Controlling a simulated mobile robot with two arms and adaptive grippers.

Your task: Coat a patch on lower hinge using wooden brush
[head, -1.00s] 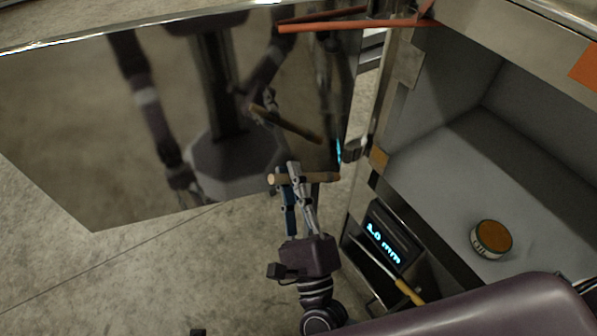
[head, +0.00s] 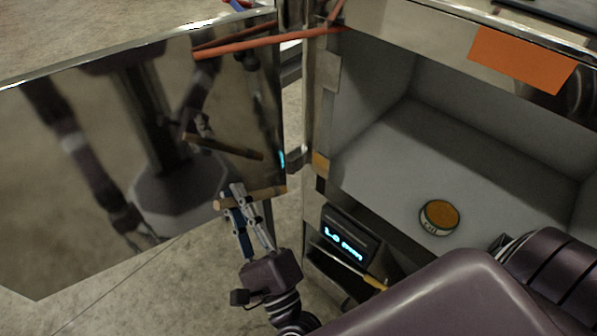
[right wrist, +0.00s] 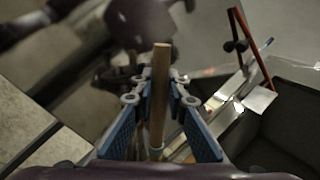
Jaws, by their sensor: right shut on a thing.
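My right gripper (head: 240,192) is shut on the wooden brush (head: 266,194), which lies across its fingertips and points right in the head view. In the right wrist view the brush's pale wooden stick (right wrist: 159,95) stands between the blue-padded fingers (right wrist: 160,98). The brush's bristles are not clear. The lower hinge (head: 297,158) joins the shiny open door to the trailer frame, up and right of the brush tip, which appears apart from it. My left gripper is not in view.
The mirror-like door (head: 80,220) reflects my arms and the brush. A round tin with an orange top (head: 440,216) stands in the grey compartment (head: 385,185). Below are a lit display (head: 343,240) and a yellow handle (head: 375,283).

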